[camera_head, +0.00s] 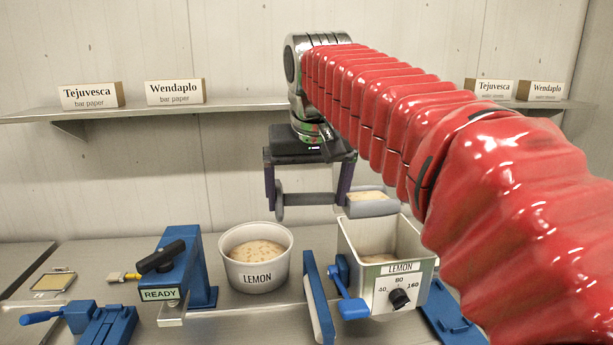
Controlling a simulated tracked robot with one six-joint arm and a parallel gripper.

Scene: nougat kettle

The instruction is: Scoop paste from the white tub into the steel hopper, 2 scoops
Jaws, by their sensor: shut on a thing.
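The white tub (257,276), labelled LEMON, stands on the bench and holds pale, speckled paste (256,252). The steel hopper (414,262), also labelled LEMON, stands to its right with an open top and a dial marked 40, 80 and 160. A pale patch shows low inside it. My gripper (310,197) is shut on the grey handle of a scoop (372,209). The scoop's bowl is at the right, above the hopper's back rim, roughly level, with pale paste in it.
A blue stand (197,268) with a black lever and READY sign is left of the tub. A blue clamp (105,325) is at front left. A blue-edged upright plate (318,300) stands between tub and hopper. A shelf (225,106) with labelled boxes runs behind.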

